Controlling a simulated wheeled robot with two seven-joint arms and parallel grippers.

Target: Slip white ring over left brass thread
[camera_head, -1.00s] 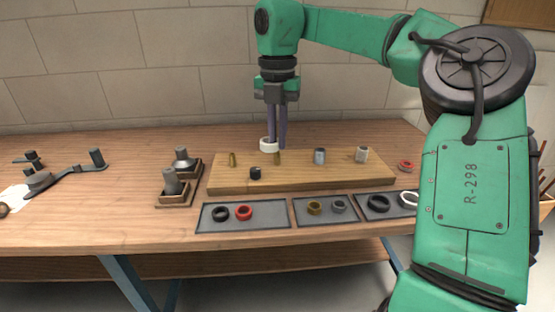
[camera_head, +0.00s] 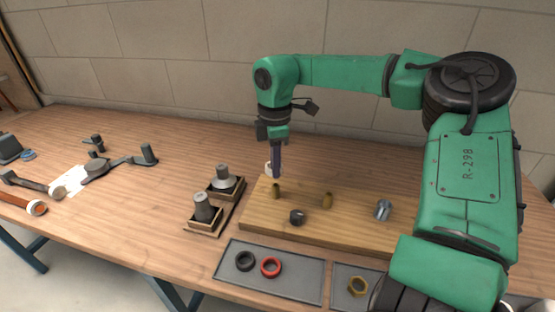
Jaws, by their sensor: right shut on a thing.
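The white ring (camera_head: 268,169) is at the fingertips of my right gripper (camera_head: 274,172), which is shut on it. In the picture the ring is just above and slightly left of the left brass thread (camera_head: 276,191), and it looks apart from it. The thread stands upright at the left end of the wooden board (camera_head: 350,228). Part of the ring is hidden by the fingers, and its exact height and depth over the board are hard to tell. My left gripper is not in view.
A second brass thread (camera_head: 327,201), a dark fitting (camera_head: 297,216) and a grey metal fitting (camera_head: 383,210) are on the board. Two boxed fittings (camera_head: 205,211) stand to its left. A grey tray (camera_head: 268,284) in front holds a black ring (camera_head: 245,261) and a red ring (camera_head: 271,267).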

